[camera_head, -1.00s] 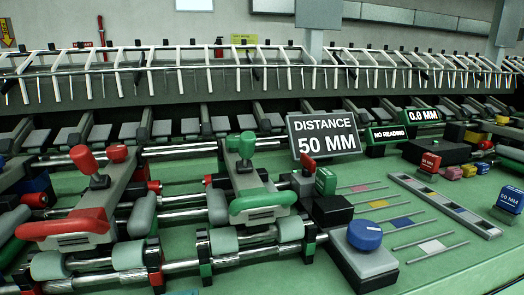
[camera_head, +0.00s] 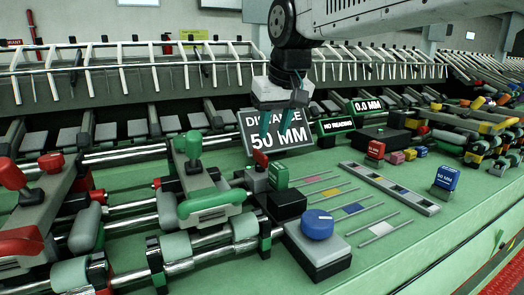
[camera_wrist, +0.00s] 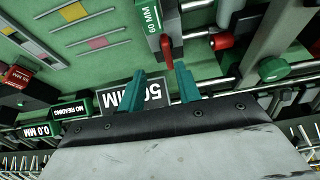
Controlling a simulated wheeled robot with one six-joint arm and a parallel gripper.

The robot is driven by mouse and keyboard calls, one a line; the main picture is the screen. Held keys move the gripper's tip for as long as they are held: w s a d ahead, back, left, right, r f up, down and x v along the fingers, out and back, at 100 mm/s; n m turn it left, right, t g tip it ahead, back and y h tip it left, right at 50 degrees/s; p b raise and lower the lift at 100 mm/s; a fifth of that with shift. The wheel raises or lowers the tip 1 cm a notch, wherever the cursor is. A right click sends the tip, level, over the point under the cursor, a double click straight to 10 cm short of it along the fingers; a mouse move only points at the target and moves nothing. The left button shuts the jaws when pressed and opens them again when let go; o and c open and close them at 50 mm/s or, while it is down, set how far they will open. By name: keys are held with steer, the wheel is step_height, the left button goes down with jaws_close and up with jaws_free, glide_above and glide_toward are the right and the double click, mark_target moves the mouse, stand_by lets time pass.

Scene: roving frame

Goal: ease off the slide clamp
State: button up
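A small red lever (camera_head: 260,160) stands on a dark block beside a green 60 MM block (camera_head: 278,176) on the rails; nothing labels it as the slide clamp. In the wrist view the red lever (camera_wrist: 166,52) lies just beyond the fingertips, roughly between them. My gripper (camera_head: 276,130) hangs above and behind the lever, in front of the DISTANCE 50 MM sign (camera_head: 290,145). Its teal fingers are apart with nothing between them (camera_wrist: 158,72). A green-handled carriage (camera_head: 210,206) and a red-handled carriage (camera_head: 20,243) sit on the rails to the left.
A grey block with a blue knob (camera_head: 317,225) stands right of the 60 MM block. The NO READING display (camera_head: 335,126) and 0.0 MM display (camera_head: 367,106) stand behind. A slotted grey bar (camera_head: 390,188) and red (camera_head: 376,149) and blue (camera_head: 446,178) blocks lie right. The green bench front right is clear.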

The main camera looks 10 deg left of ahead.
mark_target(261, 152)
steer(key=shift+w+a+f, duration=0.15)
steer(key=shift+a, duration=0.35)
steer(key=shift+w+a+f, duration=0.1)
steer(key=shift+a+f, duration=0.05)
steer(key=shift+a, duration=0.35)
steer(key=x, duration=0.7)
steer(key=shift+w, duration=0.1)
steer(key=shift+c, duration=0.3)
jaws_close()
